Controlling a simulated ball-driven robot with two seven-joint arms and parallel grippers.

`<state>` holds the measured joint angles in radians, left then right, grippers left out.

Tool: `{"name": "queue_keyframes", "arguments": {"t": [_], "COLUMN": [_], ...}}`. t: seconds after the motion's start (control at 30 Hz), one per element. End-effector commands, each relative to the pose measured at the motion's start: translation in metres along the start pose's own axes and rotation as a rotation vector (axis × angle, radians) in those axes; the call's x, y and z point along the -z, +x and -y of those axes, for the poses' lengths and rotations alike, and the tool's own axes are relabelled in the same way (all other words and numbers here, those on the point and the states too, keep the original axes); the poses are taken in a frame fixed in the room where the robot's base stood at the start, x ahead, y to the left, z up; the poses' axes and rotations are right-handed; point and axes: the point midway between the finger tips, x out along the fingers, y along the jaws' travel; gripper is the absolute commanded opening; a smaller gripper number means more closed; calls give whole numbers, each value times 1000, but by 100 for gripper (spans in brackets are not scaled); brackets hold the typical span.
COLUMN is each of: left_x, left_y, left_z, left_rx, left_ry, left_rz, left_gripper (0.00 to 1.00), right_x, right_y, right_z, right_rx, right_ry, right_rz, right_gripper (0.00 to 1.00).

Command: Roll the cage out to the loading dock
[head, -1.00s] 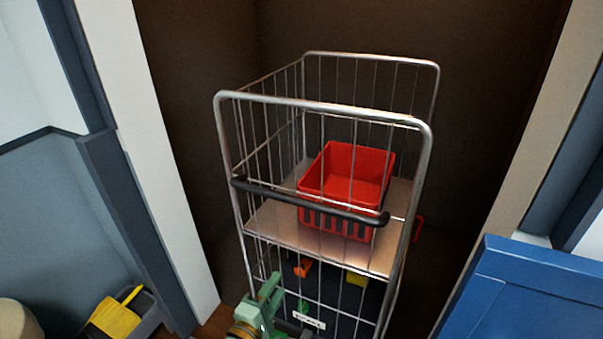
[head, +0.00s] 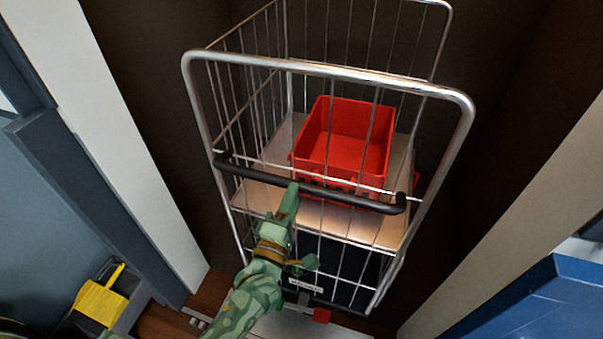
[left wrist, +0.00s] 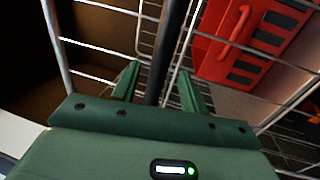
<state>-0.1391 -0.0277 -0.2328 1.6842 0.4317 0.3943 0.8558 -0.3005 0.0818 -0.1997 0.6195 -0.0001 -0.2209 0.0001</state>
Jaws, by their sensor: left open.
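The cage (head: 330,72) is a silver wire trolley standing in a dark recess. A black push handle (head: 345,200) runs across its near side. My left gripper (head: 291,194) is at the handle, left of its middle. In the left wrist view, the black handle (left wrist: 172,55) passes between the fingers of my open left gripper (left wrist: 160,82). Whether a finger touches it, I cannot tell. A red crate (head: 345,135) sits on the cage's shelf and shows in the left wrist view (left wrist: 240,55). The loading dock cannot be made out. My right gripper is not in view.
Pale posts (head: 130,150) flank the recess on both sides. A blue panel (head: 535,310) stands at the lower right. A grey bin with a yellow item (head: 100,303) is at the lower left. A red tab (head: 321,315) shows low at the cage's near side.

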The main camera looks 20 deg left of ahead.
Motion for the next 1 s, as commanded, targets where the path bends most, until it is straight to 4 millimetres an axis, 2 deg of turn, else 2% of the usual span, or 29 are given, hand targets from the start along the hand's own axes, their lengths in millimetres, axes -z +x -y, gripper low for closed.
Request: {"name": "queue_keyframes", "arguments": {"t": [0.1,0.3,0.43,0.7,0.87,1.0], "left_x": [0,1,1,1,1,1], "left_y": [28,57,64,66,66,67], "left_z": [1,1,1,1,1,0], "left_rx": [-2,0,1,2,1,0], "left_ry": [0,0,-1,0,0,0], "left_rz": [-1,-1,0,0,0,0], "left_gripper": [44,44,44,44,0,0], "right_x": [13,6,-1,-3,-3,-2], "right_y": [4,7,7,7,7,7], "right_z": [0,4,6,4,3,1], "right_rx": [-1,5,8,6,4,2], "right_ry": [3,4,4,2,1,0], "right_rz": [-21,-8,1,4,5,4], "right_gripper": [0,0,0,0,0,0]}}
